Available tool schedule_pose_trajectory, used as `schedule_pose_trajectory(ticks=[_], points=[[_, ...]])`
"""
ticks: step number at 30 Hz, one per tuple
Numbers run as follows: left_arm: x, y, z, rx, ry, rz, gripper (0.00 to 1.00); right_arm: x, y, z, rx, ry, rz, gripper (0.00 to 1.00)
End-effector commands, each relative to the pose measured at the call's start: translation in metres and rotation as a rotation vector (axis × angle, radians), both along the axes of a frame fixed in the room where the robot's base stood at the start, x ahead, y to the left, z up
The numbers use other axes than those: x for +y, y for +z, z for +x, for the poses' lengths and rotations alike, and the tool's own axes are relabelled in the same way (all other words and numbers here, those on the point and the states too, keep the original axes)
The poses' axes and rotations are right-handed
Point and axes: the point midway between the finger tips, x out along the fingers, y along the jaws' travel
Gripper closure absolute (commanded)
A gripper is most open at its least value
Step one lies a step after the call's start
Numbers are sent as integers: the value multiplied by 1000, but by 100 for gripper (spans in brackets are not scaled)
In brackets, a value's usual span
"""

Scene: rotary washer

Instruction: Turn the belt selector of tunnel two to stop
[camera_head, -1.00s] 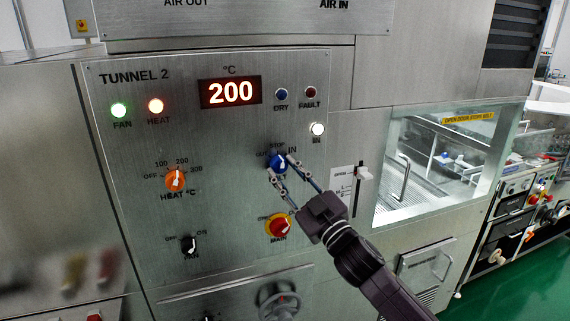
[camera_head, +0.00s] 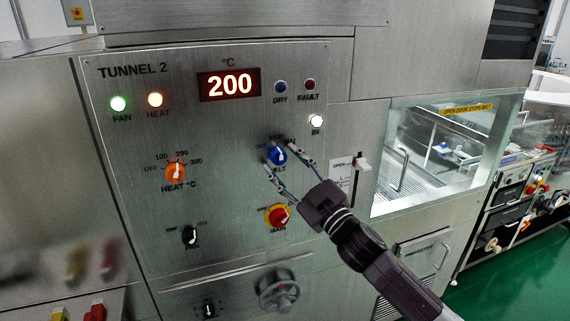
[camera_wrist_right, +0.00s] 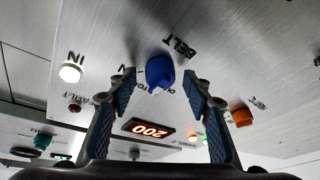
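The blue belt selector (camera_head: 279,155) is on the Tunnel 2 panel, with OUT, STOP and IN labels around its top, partly covered by my fingers. Its white mark points roughly up; the exact label it meets is hard to tell. My right gripper (camera_head: 278,154) is open, with one finger on each side of the selector. In the right wrist view the blue knob (camera_wrist_right: 160,72) sits between the open fingertips (camera_wrist_right: 158,77), with a gap on both sides. The IN lamp (camera_head: 316,121) is lit white. My left gripper is not in view.
The red-and-yellow MAIN switch (camera_head: 278,216) is just below my right fingers. The orange heat knob (camera_head: 175,173) and black FAN knob (camera_head: 190,236) lie to the left. A slider (camera_head: 361,164) and a glass door (camera_head: 440,155) are to the right.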

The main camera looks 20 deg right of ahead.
Motion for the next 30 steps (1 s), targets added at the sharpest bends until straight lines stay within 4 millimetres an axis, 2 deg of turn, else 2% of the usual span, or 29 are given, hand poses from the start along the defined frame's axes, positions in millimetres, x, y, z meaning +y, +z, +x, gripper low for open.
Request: schedule_pose_trajectory(ticks=[11, 30], points=[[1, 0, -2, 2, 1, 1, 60, -2, -3, -6, 2, 1, 0, 54], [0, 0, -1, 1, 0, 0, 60, -29, -29, -92, 3, -1, 0, 54]])
